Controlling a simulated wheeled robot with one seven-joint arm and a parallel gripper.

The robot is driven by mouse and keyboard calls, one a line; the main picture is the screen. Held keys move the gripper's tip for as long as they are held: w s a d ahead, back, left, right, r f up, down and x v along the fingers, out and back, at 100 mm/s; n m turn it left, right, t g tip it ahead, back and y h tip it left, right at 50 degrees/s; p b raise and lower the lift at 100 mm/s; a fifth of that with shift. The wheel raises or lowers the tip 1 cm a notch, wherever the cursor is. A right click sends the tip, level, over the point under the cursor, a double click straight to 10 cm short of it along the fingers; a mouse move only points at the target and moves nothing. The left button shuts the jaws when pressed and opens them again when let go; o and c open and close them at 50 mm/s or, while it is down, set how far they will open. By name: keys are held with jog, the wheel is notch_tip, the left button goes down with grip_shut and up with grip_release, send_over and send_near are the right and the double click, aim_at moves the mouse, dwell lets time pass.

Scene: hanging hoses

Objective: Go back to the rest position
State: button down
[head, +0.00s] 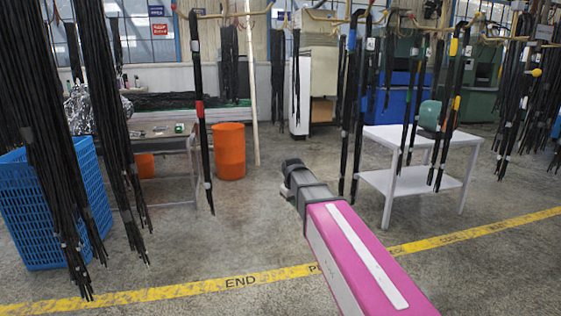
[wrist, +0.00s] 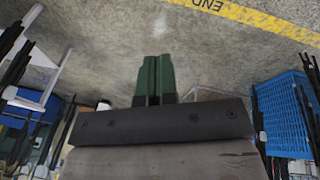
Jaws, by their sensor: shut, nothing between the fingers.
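My gripper (wrist: 153,62) shows in the wrist view as two dark green fingers side by side, shut and with nothing held between them. They stand out over bare concrete floor. In the head view my pink and white arm reaches from the bottom right up to the middle and ends in a dark grey wrist; the fingers are not clear there. Black hoses (head: 201,125) hang in front of the orange bin, left of my wrist. More black hoses (head: 350,110) hang just right of and behind it. My gripper touches no hose that I can see.
A blue basket (head: 22,215) stands at the left behind thick hose bundles (head: 105,120). An orange bin (head: 230,155) stands behind the hoses. A white table (head: 400,185) is at the right. The yellow floor line (head: 470,231) crosses open concrete.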

jog(key=s+d+f+m+g, duration=0.1)
jog(key=s+d+f+m, duration=0.2)
jog(key=s+d+f, duration=0.4)
jog(key=s+d+f+m+g, duration=0.2)
jog(key=s+d+f, duration=0.4)
jog(key=s+f, duration=0.6)
jog(key=s+m, duration=0.1)
jog(key=s, duration=0.2)
jog(key=shift+d+f+m+y, duration=0.2)
jog(key=shift+d+m+y, duration=0.1)
jog(key=shift+d, duration=0.05)
